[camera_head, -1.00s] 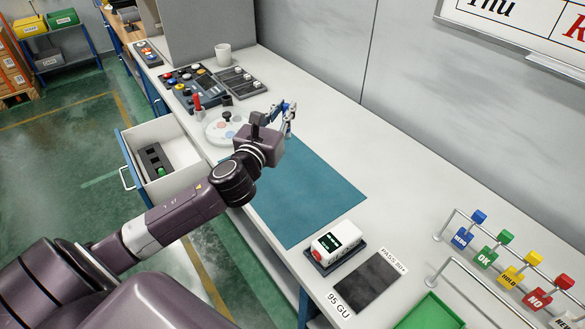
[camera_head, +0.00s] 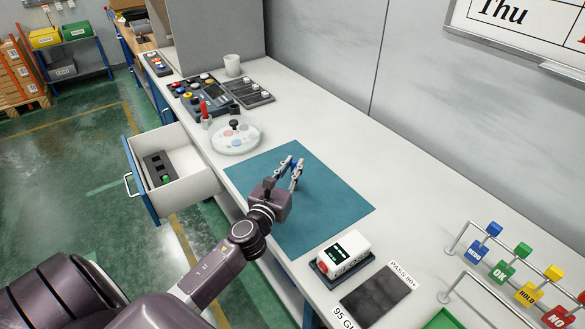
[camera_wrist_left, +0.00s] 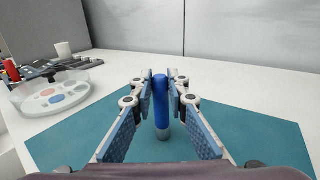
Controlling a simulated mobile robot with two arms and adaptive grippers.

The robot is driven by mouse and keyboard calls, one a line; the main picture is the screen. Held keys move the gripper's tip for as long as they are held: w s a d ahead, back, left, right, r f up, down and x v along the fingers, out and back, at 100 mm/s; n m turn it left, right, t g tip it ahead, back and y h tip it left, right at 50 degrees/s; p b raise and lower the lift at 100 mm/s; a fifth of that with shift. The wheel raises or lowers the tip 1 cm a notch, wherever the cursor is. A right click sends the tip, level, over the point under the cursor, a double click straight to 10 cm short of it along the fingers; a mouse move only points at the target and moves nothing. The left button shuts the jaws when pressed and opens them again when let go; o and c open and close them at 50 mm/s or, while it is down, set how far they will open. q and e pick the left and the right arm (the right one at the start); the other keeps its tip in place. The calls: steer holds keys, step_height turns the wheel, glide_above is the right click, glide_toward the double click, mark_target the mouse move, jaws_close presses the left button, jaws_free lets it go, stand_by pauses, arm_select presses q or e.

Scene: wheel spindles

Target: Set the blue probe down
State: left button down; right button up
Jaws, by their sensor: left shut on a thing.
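The blue probe (camera_wrist_left: 161,100) stands upright between the fingers of my left gripper (camera_wrist_left: 160,95) in the left wrist view. The gripper is shut on it. In the head view my left gripper (camera_head: 289,170) is over the teal mat (camera_head: 325,200), and only a little blue of the probe (camera_head: 294,163) shows between its fingers. The probe's grey lower end appears at or just above the mat; I cannot tell whether it touches. My right gripper is not in view.
A round white tray (camera_head: 236,144) with coloured discs stands beyond the mat. A white meter (camera_head: 342,249) sits on a dark base in front of it. An open drawer (camera_head: 185,180) juts out at left. Coloured flag blocks (camera_head: 503,271) stand at right. The mat's right part is clear.

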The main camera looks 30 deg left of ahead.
arm_select(q)
steer(key=shift+f, duration=0.1)
steer(key=c, duration=1.9)
jaws_free()
